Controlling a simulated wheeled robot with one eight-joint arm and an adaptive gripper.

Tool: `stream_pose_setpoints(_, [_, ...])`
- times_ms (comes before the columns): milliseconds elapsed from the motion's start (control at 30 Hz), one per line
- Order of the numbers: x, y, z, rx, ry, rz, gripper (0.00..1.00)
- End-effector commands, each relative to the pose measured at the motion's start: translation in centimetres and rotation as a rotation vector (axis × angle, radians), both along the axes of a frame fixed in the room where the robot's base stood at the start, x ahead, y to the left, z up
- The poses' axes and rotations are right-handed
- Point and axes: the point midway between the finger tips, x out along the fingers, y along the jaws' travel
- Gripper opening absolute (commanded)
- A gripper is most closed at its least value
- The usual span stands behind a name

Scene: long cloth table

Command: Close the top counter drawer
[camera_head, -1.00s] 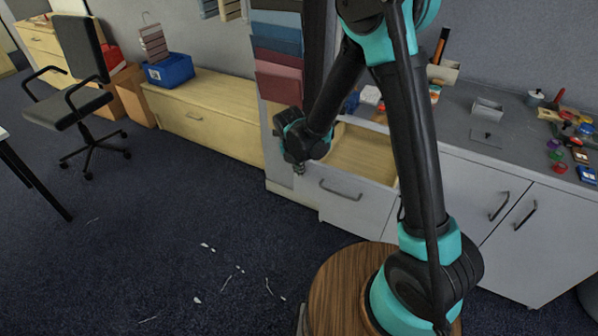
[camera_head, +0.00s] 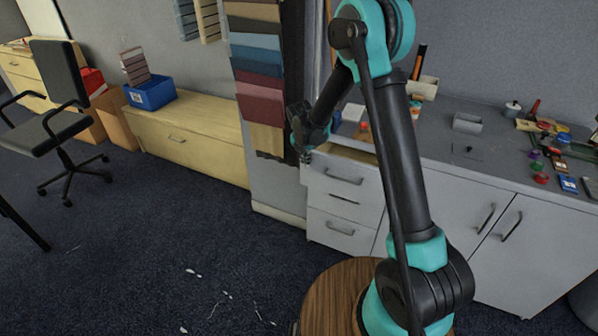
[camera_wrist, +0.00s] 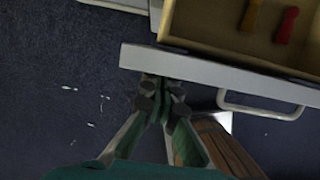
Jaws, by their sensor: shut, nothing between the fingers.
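The top counter drawer (camera_head: 332,182) is white-fronted with a metal handle and stands a little open; a strip of its wooden inside shows behind the front. In the wrist view its front edge (camera_wrist: 215,72) runs across the upper part, with the handle (camera_wrist: 262,104) at right. My gripper (camera_head: 305,156) is at the left end of the drawer front. In the wrist view my gripper (camera_wrist: 162,84) is shut and empty, its tips right at the front's outer face; whether they touch it I cannot tell.
Red and yellow items (camera_wrist: 288,25) lie in the open drawer. More closed drawers (camera_head: 340,230) are below it. The grey countertop (camera_head: 450,140) carries several small objects. A low wooden cabinet (camera_head: 190,130) and a chair (camera_head: 55,105) stand left.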

Motion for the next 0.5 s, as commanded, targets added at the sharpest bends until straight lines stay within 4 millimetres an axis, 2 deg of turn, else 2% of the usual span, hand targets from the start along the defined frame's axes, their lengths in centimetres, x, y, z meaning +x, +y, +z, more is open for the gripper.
stream_pose_setpoints(33, [0.9, -0.4, 0.0, 0.000, 0.000, -0.003, 0.00])
stream_pose_setpoints(200, [3.1, -1.1, 0.0, 0.000, 0.000, -0.002, 0.00])
stream_pose_setpoints(500, [4.5, -1.7, 0.0, 0.000, 0.000, 0.000, 0.00])
